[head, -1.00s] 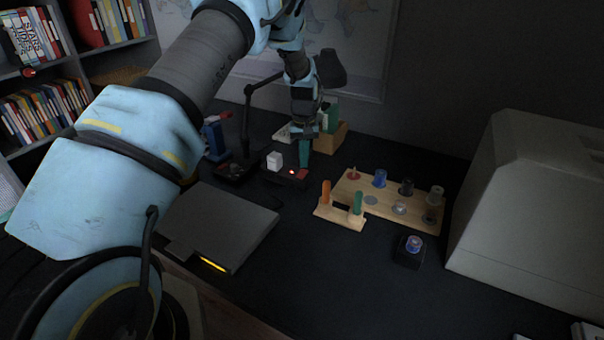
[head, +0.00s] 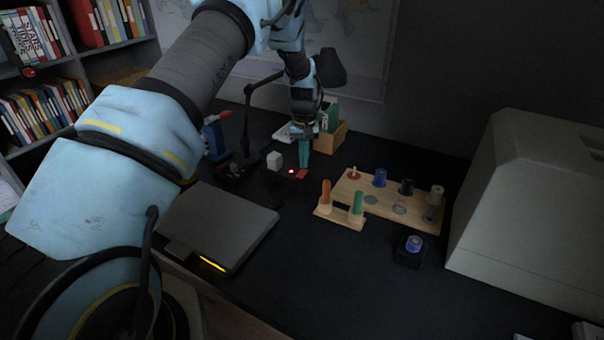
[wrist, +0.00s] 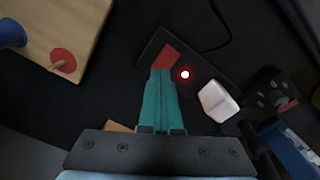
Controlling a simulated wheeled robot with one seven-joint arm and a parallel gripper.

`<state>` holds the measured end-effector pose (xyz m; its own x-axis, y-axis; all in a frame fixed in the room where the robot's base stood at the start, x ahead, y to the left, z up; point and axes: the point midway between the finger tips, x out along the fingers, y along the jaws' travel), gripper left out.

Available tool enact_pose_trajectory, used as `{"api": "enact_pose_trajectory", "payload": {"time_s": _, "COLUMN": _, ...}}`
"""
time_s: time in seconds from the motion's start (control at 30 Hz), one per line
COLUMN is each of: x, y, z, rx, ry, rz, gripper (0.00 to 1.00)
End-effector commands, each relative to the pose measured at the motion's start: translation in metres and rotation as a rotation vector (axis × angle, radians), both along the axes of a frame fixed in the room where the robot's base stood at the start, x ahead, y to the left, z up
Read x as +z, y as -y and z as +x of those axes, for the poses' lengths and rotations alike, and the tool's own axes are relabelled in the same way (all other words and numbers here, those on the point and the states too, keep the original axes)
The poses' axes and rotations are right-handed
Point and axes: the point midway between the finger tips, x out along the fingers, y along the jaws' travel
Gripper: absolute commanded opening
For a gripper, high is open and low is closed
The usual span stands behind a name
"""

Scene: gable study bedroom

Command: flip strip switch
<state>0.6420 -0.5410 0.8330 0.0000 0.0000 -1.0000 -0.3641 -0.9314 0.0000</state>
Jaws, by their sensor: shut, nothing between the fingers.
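The power strip (head: 287,176) is a dark bar lying on the desk, with a white plug block (head: 274,161) at its left end. My gripper (head: 304,165) points down over the strip's right end. In the wrist view its teal fingers (wrist: 161,72) are shut and empty, with the tips at the edge of the red switch. I cannot tell whether they touch it.
A wooden board with pegs (head: 415,221) and a small stand with orange and green handles (head: 340,216) are to the right. A closed laptop (head: 220,226) lies at the front left. A wooden holder (head: 330,139) stands behind the gripper. A lamp (head: 247,125) is left of it.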

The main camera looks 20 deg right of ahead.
Motion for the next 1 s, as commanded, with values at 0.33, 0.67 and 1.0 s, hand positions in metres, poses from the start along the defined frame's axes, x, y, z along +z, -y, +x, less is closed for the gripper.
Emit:
{"api": "enact_pose_trajectory", "payload": {"time_s": 0.33, "x": -0.006, "y": 0.000, "z": 0.000, "rx": 0.000, "ry": 0.000, "rz": 0.000, "gripper": 0.00}}
{"api": "enact_pose_trajectory", "payload": {"time_s": 0.67, "x": -0.010, "y": 0.000, "z": 0.000, "rx": 0.000, "ry": 0.000, "rz": 0.000, "gripper": 0.00}}
{"api": "enact_pose_trajectory", "payload": {"time_s": 1.0, "x": -0.015, "y": 0.000, "z": 0.000, "rx": 0.000, "ry": -0.001, "rz": 0.000, "gripper": 0.00}}
